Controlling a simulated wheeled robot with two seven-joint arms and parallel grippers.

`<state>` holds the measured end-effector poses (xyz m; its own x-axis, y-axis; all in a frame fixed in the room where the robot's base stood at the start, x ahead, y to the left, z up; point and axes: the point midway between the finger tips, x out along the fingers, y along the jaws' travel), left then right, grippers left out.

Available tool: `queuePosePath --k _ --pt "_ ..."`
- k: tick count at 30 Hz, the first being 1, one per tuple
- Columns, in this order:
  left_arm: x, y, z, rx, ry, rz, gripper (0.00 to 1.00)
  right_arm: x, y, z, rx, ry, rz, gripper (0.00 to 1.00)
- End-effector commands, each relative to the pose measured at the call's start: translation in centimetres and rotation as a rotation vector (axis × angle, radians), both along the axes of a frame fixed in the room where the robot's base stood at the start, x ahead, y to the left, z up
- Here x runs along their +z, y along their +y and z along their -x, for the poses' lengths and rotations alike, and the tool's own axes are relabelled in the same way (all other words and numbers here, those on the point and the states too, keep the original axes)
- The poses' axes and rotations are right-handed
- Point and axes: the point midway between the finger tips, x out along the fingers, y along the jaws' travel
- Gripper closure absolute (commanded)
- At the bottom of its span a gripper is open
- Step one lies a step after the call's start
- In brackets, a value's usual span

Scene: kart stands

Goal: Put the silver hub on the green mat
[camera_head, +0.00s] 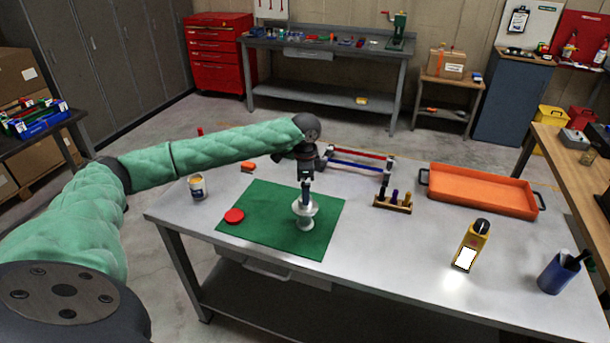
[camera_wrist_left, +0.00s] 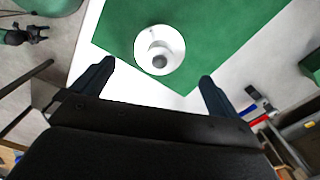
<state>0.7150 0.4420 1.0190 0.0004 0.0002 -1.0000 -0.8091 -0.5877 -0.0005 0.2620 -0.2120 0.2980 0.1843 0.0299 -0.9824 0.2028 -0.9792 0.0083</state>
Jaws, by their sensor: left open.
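The silver hub (camera_head: 305,212), a pale flanged piece with a short stem, stands upright on the green mat (camera_head: 262,205), toward the mat's right side. In the left wrist view the hub (camera_wrist_left: 160,50) shows as a round disc with a dark centre, on the green mat (camera_wrist_left: 225,35). My left gripper (camera_head: 306,186) points down just above the hub. Its two fingers (camera_wrist_left: 157,73) are spread wide with nothing between them. Whether a finger touches the hub is hard to tell. My right gripper is in neither view.
A red disc (camera_head: 234,216) lies on the mat's left part. A small can (camera_head: 197,187) stands left of the mat. To the right are a peg block (camera_head: 393,202), an orange tray (camera_head: 480,192), a yellow device (camera_head: 470,246) and a blue cup (camera_head: 558,275). The table's front middle is clear.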

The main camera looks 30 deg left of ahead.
Motion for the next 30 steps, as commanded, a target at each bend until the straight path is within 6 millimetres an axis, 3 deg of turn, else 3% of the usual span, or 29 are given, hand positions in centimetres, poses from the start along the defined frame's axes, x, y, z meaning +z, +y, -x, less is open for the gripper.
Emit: queuePosePath --k 12,30 --pt "5.2 0.0 0.0 0.0 0.0 0.0 0.01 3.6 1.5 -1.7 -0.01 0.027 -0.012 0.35" --pt "5.9 0.0 0.0 0.0 0.001 0.001 0.01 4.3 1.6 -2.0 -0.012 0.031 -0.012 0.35"
